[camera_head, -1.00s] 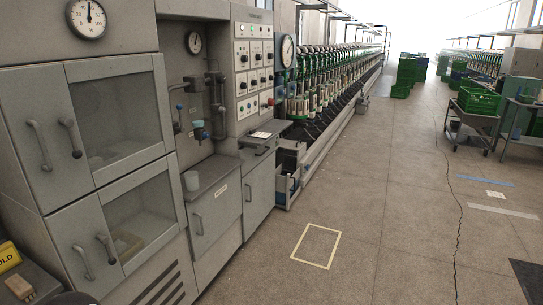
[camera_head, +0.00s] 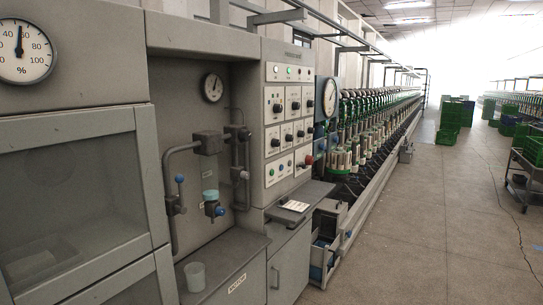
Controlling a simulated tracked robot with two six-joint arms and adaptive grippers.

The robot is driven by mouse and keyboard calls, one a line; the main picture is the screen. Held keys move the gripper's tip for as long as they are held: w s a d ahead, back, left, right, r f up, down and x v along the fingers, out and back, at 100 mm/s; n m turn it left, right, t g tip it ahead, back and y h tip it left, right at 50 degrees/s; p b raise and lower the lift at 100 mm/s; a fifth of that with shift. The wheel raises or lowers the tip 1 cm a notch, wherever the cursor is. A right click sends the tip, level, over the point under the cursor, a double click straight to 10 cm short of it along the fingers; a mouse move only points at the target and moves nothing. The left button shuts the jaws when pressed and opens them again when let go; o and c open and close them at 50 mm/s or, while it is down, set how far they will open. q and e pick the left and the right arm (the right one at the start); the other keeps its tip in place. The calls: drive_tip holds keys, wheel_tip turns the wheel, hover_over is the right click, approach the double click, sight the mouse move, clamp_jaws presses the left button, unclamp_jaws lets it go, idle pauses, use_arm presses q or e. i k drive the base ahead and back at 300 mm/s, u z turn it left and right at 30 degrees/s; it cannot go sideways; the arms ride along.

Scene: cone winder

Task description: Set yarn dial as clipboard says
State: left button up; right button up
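The control panel (camera_head: 288,126) stands left of the machine row, with several dark knobs in rows, a row of small lamps above them and coloured buttons below. I cannot read which knob is the yarn dial. A small white sheet (camera_head: 295,206), possibly the clipboard, lies on the grey ledge (camera_head: 302,196) below the panel; its writing is too small to read. Neither of my grippers is in view.
A recess left of the panel has pipes (camera_head: 170,170), a blue valve, a small gauge (camera_head: 212,88) and a white cup (camera_head: 195,276) on its shelf.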

sight(277, 107)
drive_tip(key=z, duration=0.45)
drive_tip(key=i, duration=1.35)
drive_tip(key=u, duration=0.4)
